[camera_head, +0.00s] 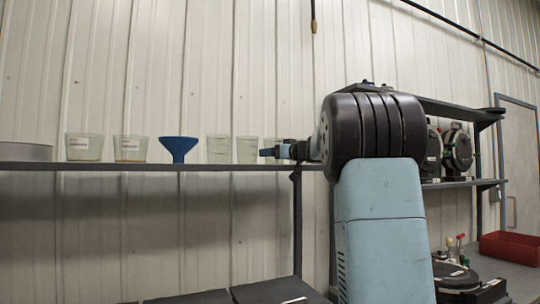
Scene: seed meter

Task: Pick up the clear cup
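Clear cups stand on the long shelf (200,167). One clear cup (218,149) is right of the blue funnel, and a second clear cup (247,149) stands close beside it. A third clear cup (271,143) is partly hidden by my gripper (266,152). My gripper reaches in from the right at cup height, its tip by the third cup. Whether it touches or surrounds that cup cannot be told. The gap between its fingers does not show. My arm hides the shelf to the right.
A blue funnel (179,148) stands mid-shelf. Two labelled cups (84,147) (131,149) and a metal pan (25,152) are left of it. Black seed meters (458,150) sit on the right shelf. A red bin (511,248) is lower right. Ribbed wall stands behind.

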